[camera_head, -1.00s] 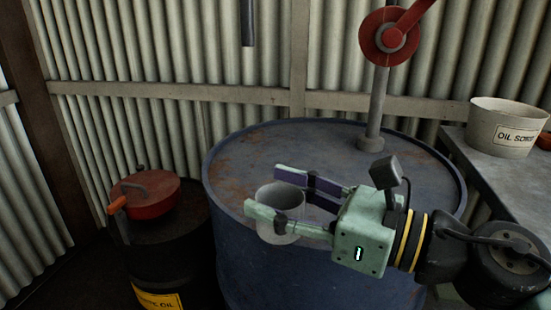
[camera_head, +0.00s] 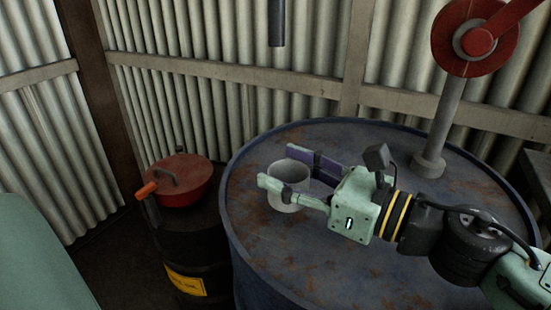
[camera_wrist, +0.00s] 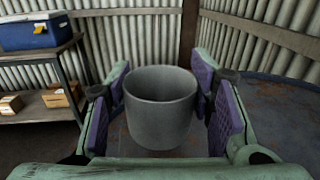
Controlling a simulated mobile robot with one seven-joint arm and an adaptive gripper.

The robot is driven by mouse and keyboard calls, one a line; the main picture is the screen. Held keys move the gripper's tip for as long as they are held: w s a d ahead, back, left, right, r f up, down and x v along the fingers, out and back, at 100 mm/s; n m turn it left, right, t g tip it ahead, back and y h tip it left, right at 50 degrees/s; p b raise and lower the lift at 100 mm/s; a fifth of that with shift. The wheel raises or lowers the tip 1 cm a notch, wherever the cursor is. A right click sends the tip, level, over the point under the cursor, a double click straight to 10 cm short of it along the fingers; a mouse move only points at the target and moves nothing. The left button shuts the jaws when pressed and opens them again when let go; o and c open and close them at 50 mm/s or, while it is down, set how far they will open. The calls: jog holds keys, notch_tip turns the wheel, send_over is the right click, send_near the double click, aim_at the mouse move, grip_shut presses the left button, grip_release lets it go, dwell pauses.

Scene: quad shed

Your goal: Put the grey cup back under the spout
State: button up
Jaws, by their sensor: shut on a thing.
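The grey cup (camera_head: 290,174) is upright between the fingers of my gripper (camera_head: 279,166), which is shut on it from both sides. In the head view it shows over the left part of the blue drum's top (camera_head: 330,250); I cannot tell whether its base touches the drum. In the wrist view the cup (camera_wrist: 160,118) stands between the purple pads and looks empty. The spout, a dark vertical pipe (camera_head: 276,22), hangs at the top edge, well above the cup in the picture. Its upper part is out of view.
A pump post with a red wheel (camera_head: 476,40) rises from the drum's back right. The wrist view shows a shelf with a blue box (camera_wrist: 35,32). Corrugated walls stand behind.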

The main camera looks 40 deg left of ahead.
aim_at(274, 170)
jog(key=w+a, duration=0.2)
jog(key=a, duration=0.1)
jog(key=w+a+p, duration=0.1)
jog(key=a, duration=0.1)
jog(key=shift+w+a+f, duration=0.15)
jog(key=shift+a+f, duration=0.1)
jog(key=shift+f, duration=0.05)
jog(key=shift+w+a+f, duration=0.15)
jog(key=shift+a, duration=0.15)
notch_tip(274, 170, down, 3)
jog(key=shift+f+p, duration=0.1)
jog(key=shift+p, duration=0.3)
jog(key=shift+f+b, duration=0.3)
jog(key=shift+b, duration=0.05)
jog(key=o, duration=1.1)
jog(key=shift+r, duration=0.1)
jog(key=shift+o, duration=0.2)
jog(key=shift+r, duration=0.1)
